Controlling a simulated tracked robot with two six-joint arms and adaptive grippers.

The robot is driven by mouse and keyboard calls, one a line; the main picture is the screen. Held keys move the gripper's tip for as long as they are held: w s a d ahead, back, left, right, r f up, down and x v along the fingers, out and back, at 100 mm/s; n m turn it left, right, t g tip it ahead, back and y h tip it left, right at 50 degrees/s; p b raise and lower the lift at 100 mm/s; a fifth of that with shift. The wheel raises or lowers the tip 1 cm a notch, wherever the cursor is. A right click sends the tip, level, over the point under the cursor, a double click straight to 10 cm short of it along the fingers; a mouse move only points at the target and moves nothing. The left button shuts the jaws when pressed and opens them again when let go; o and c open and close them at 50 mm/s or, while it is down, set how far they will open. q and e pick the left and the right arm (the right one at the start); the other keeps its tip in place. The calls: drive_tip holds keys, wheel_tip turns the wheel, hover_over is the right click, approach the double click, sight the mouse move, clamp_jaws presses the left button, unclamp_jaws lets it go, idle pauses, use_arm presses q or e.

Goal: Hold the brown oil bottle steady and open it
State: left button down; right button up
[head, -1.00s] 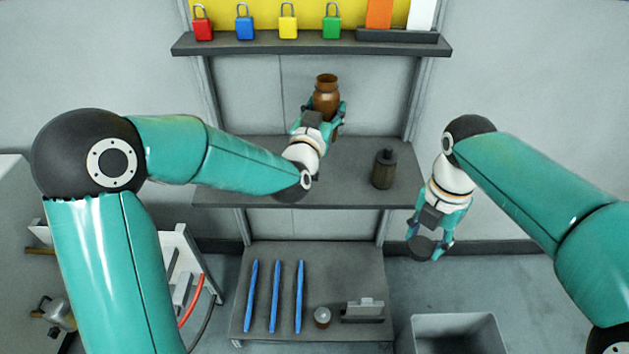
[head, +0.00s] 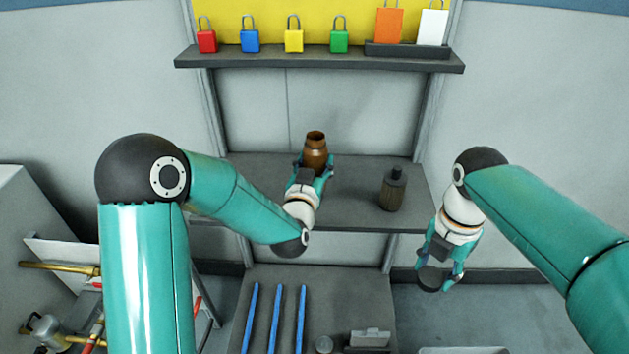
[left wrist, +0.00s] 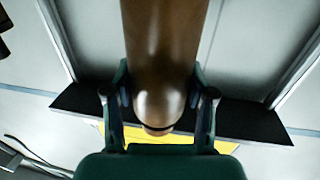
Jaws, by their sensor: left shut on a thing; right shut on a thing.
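In the left wrist view the brown bottle (left wrist: 165,50) fills the space between the fingers of the left gripper (left wrist: 160,105). My right gripper (head: 440,270) is off the shelf's right front, low down, shut on a dark round cap (head: 430,279), well apart from the bottle.
A second, dark capped bottle (head: 393,190) stands on the middle shelf (head: 350,205) to the right. The upper shelf (head: 300,59) holds coloured padlocks. A grey bin (head: 465,350) is at lower right.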

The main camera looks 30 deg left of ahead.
use_arm(q)
wheel_tip(320, 180, down, 5)
drive_tip(key=shift+r, duration=0.1)
use_arm(e)
drive_tip(key=shift+f, duration=0.25)
use_arm(q)
drive_tip(key=shift+c, duration=1.9)
unclamp_jaws()
drive_tip(key=shift+b, duration=0.3)
